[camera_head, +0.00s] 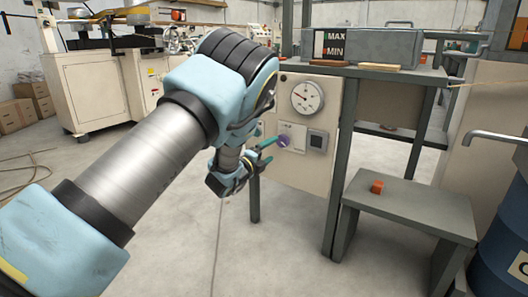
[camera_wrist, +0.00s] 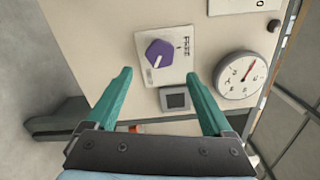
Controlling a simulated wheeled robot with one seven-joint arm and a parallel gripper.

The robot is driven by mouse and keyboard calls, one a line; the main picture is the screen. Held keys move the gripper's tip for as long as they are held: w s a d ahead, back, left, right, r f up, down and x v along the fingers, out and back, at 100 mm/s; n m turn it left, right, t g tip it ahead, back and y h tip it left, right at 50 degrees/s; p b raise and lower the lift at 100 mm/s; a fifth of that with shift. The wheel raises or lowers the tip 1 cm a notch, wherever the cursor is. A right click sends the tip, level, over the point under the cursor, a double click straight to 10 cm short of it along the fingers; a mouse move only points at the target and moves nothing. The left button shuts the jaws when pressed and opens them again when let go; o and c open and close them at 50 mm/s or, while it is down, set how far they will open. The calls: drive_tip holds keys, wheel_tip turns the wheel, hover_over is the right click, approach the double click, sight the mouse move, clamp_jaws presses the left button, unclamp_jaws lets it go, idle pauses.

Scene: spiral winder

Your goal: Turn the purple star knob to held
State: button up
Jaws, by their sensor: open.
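The purple star knob (camera_wrist: 159,54) sits on a light label plate (camera_wrist: 166,58) on a cream panel. A white pointer line on the knob aims toward the lower left in the wrist view; the plate's small lettering cannot be read. In the head view the knob (camera_head: 283,141) is on the panel front below the gauge. My gripper (camera_wrist: 163,80) is open and empty. Its two teal fingers point at the panel, one on each side of the knob's lower area in the picture, and appear apart from it. In the head view my gripper (camera_head: 268,150) is just left of the knob.
A round gauge (camera_head: 307,98) and a small grey square display (camera_head: 317,142) are near the knob on the panel (camera_head: 300,172). A grey low bench (camera_head: 415,208) with an orange block (camera_head: 377,187) stands at right. A blue drum (camera_head: 502,240) is at the right edge.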

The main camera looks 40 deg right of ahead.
drive_tip(key=shift+p+v, duration=0.35)
drive_tip(key=shift+v, duration=1.7)
drive_tip(key=w+a+r+n+t+y+p, duration=0.15)
drive_tip(key=w+a+n+t+y, duration=0.45)
drive_tip(key=w+a+n, duration=0.7)
drive_tip(key=w+a+r+n+g+y, duration=0.1)
drive_tip(key=w+a+n+y, duration=0.2)
drive_tip(key=a, duration=0.7)
drive_tip(key=a+n+y, duration=0.4)
drive_tip(key=a, duration=0.7)
drive_tip(key=s+a+r+n+g+y+p, duration=0.1)
drive_tip(key=s+a+n+g+y, duration=0.1)
drive_tip(key=s+a+n, duration=0.35)
drive_tip(key=s+a+r+n+g+y, duration=0.1)
drive_tip(key=s+a+n+g, duration=0.1)
drive_tip(key=a, duration=0.7)
drive_tip(key=s+a+r+n+g+y+p, duration=0.1)
drive_tip(key=s+a+n+g, duration=0.1)
drive_tip(key=s+a+n, duration=0.4)
drive_tip(key=s+a+r+n+g, duration=0.1)
drive_tip(key=s+a+g, duration=0.15)
drive_tip(key=s, duration=0.55)
wheel_tip(320, 180, up, 37)
drive_tip(key=p, duration=3.8)
drive_tip(key=shift+w+a+r, duration=0.2)
drive_tip(key=shift+r, duration=0.05)
